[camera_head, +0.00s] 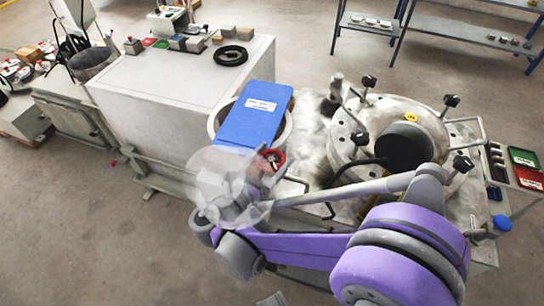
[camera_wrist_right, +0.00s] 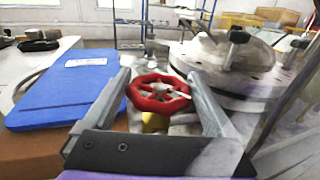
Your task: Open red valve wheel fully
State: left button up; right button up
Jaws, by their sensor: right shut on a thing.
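The red valve wheel (camera_wrist_right: 158,92) is a small spoked handwheel on a brass-coloured stem (camera_wrist_right: 154,122). In the head view the wheel (camera_head: 275,158) shows only partly, beside the blue board, with my right wrist close by. My right gripper (camera_wrist_right: 158,82) has one finger on each side of the wheel and is shut on its rim. In the head view my right gripper (camera_head: 262,174) is partly hidden by the pale, see-through wrist part. How far the valve is turned cannot be told. My left gripper is not in view.
A blue board (camera_head: 250,115) leans over a round opening just left of the wheel. A round metal lid with clamp knobs (camera_head: 375,120) stands to the right. A large white box (camera_head: 180,85) with a coiled black cable is at the left. Open floor lies at front left.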

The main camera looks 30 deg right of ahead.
jog(key=shift+n+t, duration=0.3)
jog(key=shift+t, duration=0.1)
jog(key=n+t+y, duration=0.2)
jog(key=t, duration=0.1)
jog(key=shift+s+n+t+y+p, duration=0.1)
jog(key=shift+n+t+y+p, duration=0.2)
jog(key=shift+y+p, duration=0.1)
jog(key=n+t+y, duration=0.3)
jog(key=y, duration=0.1)
jog(key=shift+d+n+p, duration=0.1)
jog(key=shift+n+p, duration=0.2)
jog(key=n+t+y, duration=0.1)
jog(key=y, duration=0.1)
jog(key=shift+n+t+y, duration=0.3)
jog(key=shift+n+t, duration=0.1)
jog(key=shift+n+y+p, duration=0.4)
jog(key=shift+y, duration=0.2)
jog(key=shift+a+n+t+y+p, duration=0.2)
jog(key=shift+n+t+y+p, duration=0.4)
jog(key=shift+y, duration=0.6)
jog(key=o, duration=1)
jog(key=shift+o, duration=0.2)
